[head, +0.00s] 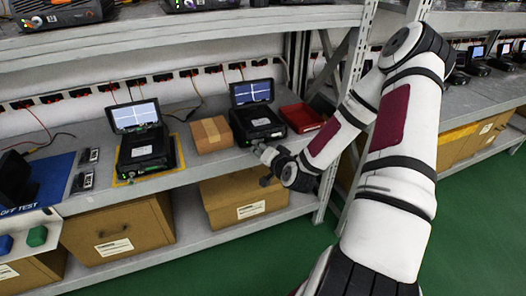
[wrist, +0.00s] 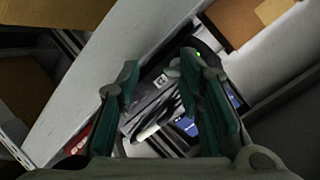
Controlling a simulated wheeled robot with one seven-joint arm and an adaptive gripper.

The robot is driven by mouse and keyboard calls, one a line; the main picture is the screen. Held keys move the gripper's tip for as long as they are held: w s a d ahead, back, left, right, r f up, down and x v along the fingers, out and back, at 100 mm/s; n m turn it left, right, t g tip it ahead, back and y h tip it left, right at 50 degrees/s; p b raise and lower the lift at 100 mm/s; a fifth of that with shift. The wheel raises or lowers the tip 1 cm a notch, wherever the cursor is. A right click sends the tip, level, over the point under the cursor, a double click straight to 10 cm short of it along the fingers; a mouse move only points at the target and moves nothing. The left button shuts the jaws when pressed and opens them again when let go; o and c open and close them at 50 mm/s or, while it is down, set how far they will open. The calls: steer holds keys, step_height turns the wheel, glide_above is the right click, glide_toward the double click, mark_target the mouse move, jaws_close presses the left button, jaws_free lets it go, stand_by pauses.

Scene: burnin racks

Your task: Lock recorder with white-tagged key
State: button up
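A black recorder (head: 256,123) with its lit screen raised stands on the shelf at centre. A second recorder (head: 146,150), also with a raised screen, stands farther left inside a yellow outline. My gripper (head: 264,165) is at the shelf's front edge, just in front of the centre recorder. In the wrist view my gripper (wrist: 161,62) has its two teal fingers wide apart, with the dark recorder (wrist: 205,50) and its green light beyond them. A small white piece (wrist: 148,132) shows between the fingers; I cannot tell whether it is the key's white tag. No key is clearly visible.
A cardboard box (head: 211,135) stands between the recorders. A red tray (head: 302,117) is right of the centre recorder, close to my arm. Larger boxes (head: 245,197) fill the lower shelf. A shelf post (head: 334,160) stands right of my gripper.

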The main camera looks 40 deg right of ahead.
steer(key=shift+a, duration=0.1)
step_height(320, 180, up, 10)
stand_by(0.7)
